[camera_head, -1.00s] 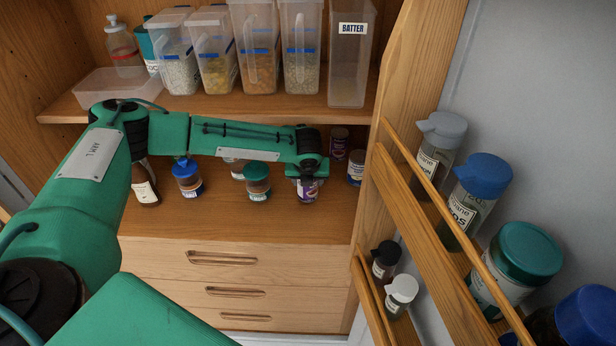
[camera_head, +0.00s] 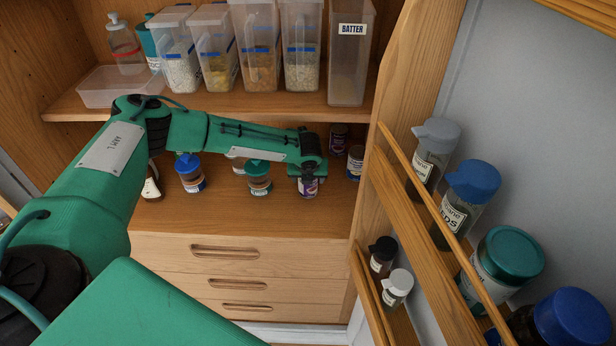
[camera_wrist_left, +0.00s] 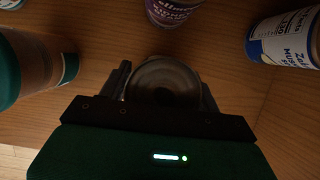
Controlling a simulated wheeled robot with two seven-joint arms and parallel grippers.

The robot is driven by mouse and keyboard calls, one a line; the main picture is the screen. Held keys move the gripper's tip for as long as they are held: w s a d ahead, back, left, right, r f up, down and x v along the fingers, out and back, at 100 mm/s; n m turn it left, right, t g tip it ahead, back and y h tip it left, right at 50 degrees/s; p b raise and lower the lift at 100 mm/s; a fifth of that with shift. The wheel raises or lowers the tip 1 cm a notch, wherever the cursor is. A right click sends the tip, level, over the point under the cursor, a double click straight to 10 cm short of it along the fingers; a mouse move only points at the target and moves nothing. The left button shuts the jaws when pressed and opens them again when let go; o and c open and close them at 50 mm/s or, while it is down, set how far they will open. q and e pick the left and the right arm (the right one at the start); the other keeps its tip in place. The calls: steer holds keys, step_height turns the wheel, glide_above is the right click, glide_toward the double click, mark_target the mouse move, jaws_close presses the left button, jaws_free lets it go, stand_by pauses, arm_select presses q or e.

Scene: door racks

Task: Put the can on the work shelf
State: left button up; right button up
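The can (camera_head: 308,188) has a purple and white label and stands upright in the lower bay of the cupboard, below my left wrist. My left gripper (camera_head: 309,178) points down over it. In the left wrist view the can's round grey metal top (camera_wrist_left: 165,82) sits between the two dark fingers of my left gripper (camera_wrist_left: 164,88), which appear to touch it on both sides. The work shelf (camera_head: 230,215) is the wooden surface above the drawers, and the can's base is at or very near it. My right gripper is out of view.
A green-lidded jar (camera_head: 259,178) and a blue-lidded jar (camera_head: 191,175) stand left of the can. A purple can (camera_head: 338,138) and a blue-white can (camera_head: 355,162) stand behind and right. An upper shelf (camera_head: 220,108) holds containers. A door rack (camera_head: 405,200) with bottles is at right.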

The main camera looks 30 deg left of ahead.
arm_select(q)
steer(key=shift+o, duration=0.9)
steer(key=shift+s+r, duration=0.1)
steer(key=shift+r, duration=0.35)
steer(key=b+v, duration=0.2)
steer(key=v, duration=0.2)
steer(key=shift+s+d+r, duration=0.1)
steer(key=shift+s+d, duration=0.05)
steer(key=shift+s, duration=0.1)
steer(key=s+d+b, duration=0.3)
steer(key=s+d, duration=0.2)
steer(key=s, duration=0.5)
steer(key=shift+s, duration=0.2)
